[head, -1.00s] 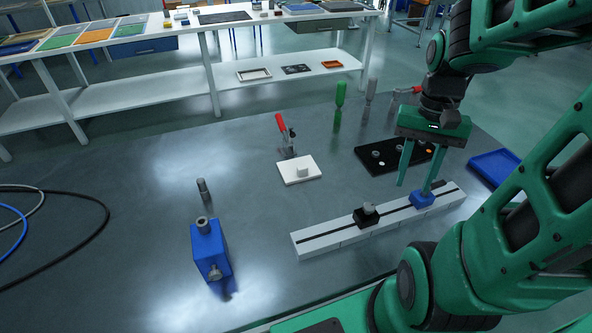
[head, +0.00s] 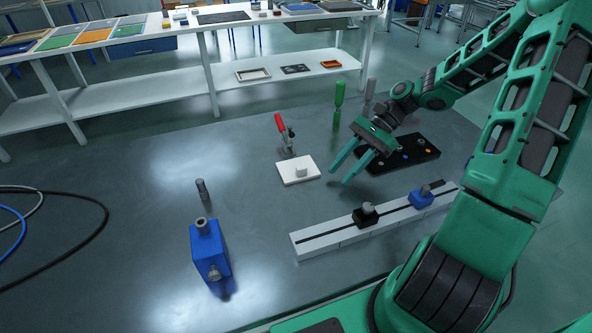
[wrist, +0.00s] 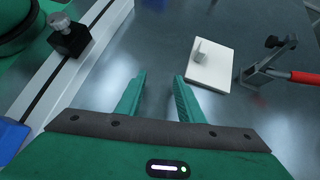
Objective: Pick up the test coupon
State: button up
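No part is marked as the test coupon. The likeliest one is a white square plate (head: 288,176) lying flat on the grey table, with a small pale block (head: 301,172) standing on it. The plate also shows in the wrist view (wrist: 214,74), ahead and to the right of the fingers, with the block (wrist: 200,50) near its left side. My gripper (head: 341,177) is open, in the air to the right of the plate. In the wrist view, nothing is between its fingertips (wrist: 160,76).
A red-handled toggle clamp (head: 287,139) stands behind the plate. A white slotted rail (head: 335,236) carries a black slider (head: 367,215) and a blue slider (head: 421,198). A black tray (head: 415,154), a green-handled tool (head: 338,105) and a blue block (head: 208,250) are around.

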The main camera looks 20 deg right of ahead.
aim_at(305, 166)
jog(key=w+r+y, duration=0.1)
jog(key=w+r+m+t+y, duration=0.1)
jog(key=w, duration=0.1)
jog(key=w+m+t+y, duration=0.1)
jog(key=w, duration=0.1)
jog(key=shift+d+r+y, duration=0.25)
jog(key=shift+r+y, duration=0.15)
jog(key=shift+a+r+m, duration=0.1)
jog(key=shift+m, duration=0.2)
jog(key=x, duration=1)
jog(key=shift+w+a, duration=0.1)
jog(key=shift+a, duration=0.2)
grip_shut()
